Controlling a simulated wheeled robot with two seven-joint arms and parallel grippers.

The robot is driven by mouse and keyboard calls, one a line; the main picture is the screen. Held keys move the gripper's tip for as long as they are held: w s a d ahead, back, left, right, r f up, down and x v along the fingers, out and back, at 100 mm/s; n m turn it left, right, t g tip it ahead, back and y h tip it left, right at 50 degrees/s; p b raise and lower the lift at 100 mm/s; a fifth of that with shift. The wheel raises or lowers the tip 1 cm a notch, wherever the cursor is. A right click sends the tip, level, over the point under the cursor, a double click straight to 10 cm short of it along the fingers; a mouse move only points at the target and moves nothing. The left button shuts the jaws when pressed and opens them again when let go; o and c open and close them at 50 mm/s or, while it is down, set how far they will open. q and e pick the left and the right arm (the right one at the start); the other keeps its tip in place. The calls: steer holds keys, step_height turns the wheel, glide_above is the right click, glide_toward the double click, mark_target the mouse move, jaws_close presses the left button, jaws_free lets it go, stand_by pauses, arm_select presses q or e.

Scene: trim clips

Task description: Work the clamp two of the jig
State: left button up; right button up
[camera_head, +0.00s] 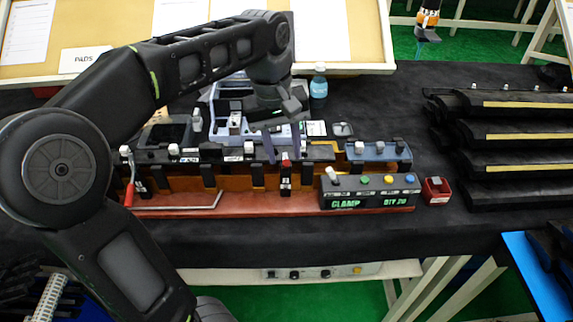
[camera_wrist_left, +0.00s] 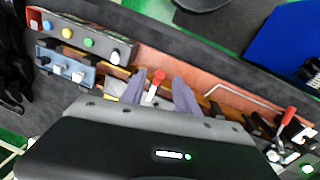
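The jig is a long reddish-brown base (camera_head: 240,206) with a row of black and white fittings along it. A red-handled clamp (camera_head: 286,163) stands upright near its middle. It also shows in the left wrist view (camera_wrist_left: 157,77). A second red-handled clamp (camera_head: 129,187) is at the jig's left end, and also shows at the right of the left wrist view (camera_wrist_left: 287,118). Which one is numbered two I cannot read. My left gripper (camera_head: 286,146) is open, its two fingers on either side of the middle clamp's handle. It appears empty; contact is not clear.
A control box (camera_head: 368,193) with coloured buttons and a display reading CLAMP sits at the jig's right front, beside a small red box (camera_head: 436,191). A blue bottle (camera_head: 318,88) stands behind. Stacked dark trim parts (camera_head: 515,133) fill the right side. The dark front table strip is clear.

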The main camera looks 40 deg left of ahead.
mark_target(286, 167)
arm_select(q)
steer(key=shift+w+d+f, duration=0.1)
steer(key=shift+f, duration=0.9)
steer(key=shift+w+d+f, duration=0.1)
steer(key=shift+f, duration=0.85)
steer(key=shift+c, duration=0.6)
jaws_close()
